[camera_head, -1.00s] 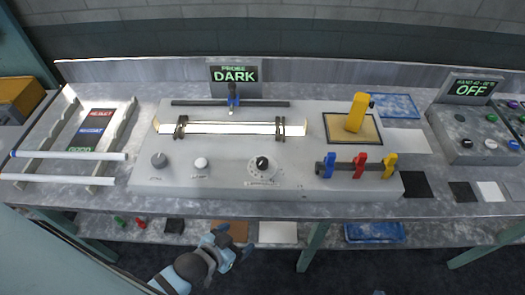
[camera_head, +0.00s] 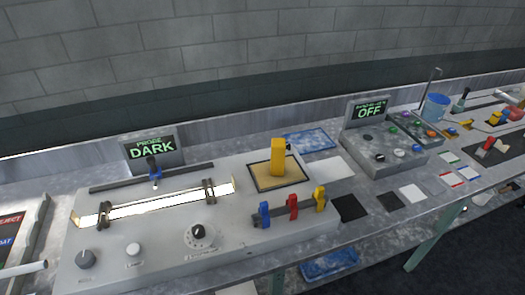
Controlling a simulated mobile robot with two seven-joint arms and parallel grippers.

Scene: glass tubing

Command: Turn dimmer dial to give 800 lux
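The dimmer panel (camera_head: 160,262) is a grey sloped box on the bench. On its front a black-topped dial with a white scale ring (camera_head: 198,233) sits right of a small white knob (camera_head: 134,249) and a dark grey knob (camera_head: 86,259); their labels are too small to read. A lit glass tube (camera_head: 150,206) lies in two dark clamps above them. The probe display (camera_head: 152,150) reads DARK in green.
Blue, red and yellow levers (camera_head: 293,207) stand right of the dial. A yellow block (camera_head: 278,157) stands on a tan pad. A second console (camera_head: 385,151) reads OFF farther right. A blue bucket (camera_head: 435,107) is beyond it. A sorting rack is cut off at left.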

